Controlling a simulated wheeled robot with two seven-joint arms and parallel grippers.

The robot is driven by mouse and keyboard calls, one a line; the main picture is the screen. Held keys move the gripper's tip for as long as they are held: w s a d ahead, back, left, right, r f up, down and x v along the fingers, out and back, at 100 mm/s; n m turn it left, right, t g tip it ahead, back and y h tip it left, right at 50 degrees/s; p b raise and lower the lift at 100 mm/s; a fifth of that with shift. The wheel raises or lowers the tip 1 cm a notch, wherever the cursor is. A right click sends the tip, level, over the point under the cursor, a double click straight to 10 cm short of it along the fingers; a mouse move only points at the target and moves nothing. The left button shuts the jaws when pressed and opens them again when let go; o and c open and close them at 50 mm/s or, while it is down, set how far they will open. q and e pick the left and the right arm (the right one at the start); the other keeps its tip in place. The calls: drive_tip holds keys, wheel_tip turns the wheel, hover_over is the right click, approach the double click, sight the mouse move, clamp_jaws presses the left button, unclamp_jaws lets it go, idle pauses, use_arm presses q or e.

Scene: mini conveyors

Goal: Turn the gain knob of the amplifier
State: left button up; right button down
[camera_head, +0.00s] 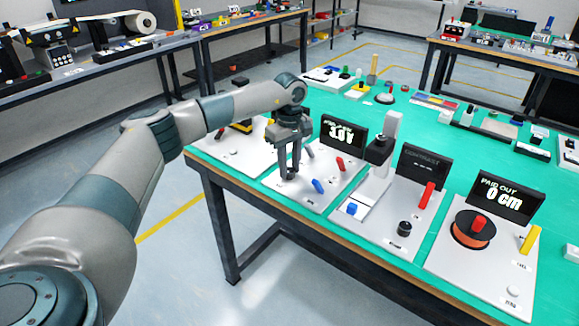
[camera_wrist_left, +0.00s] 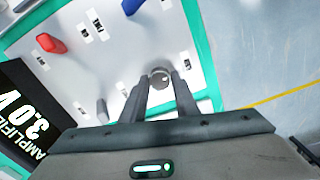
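The amplifier is a white panel (camera_head: 310,200) on the green table, with a black display (camera_head: 343,132) reading 3.0 V. The display also shows in the left wrist view (camera_wrist_left: 32,115). The gain knob (camera_wrist_left: 160,77) appears to be the small round grey knob near the panel's front edge. My left gripper (camera_head: 289,176) points down over it, with one finger on each side of the knob in the left wrist view (camera_wrist_left: 161,80). Whether the fingers touch the knob is unclear. In the head view the fingers mostly hide the knob. My right gripper is out of view.
The panel also carries a red lever (camera_head: 340,163), a blue switch (camera_head: 318,186) and a small grey lever (camera_wrist_left: 102,110). A contrast panel (camera_head: 378,222) with a grey post stands to the right, then a reel panel (camera_head: 455,272) reading 0 cm. Open floor lies in front.

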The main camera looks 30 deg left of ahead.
use_arm(q)
drive_tip(key=o, duration=0.3)
drive_tip(key=shift+r, duration=0.1)
drive_tip(key=shift+r, duration=0.4)
wheel_tip(320, 180, up, 12)
drive_tip(key=b, duration=0.2)
wheel_tip(320, 180, up, 4)
hover_over(290, 170)
drive_tip(key=shift+a+r, duration=0.1)
drive_tip(key=shift+r, duration=0.2)
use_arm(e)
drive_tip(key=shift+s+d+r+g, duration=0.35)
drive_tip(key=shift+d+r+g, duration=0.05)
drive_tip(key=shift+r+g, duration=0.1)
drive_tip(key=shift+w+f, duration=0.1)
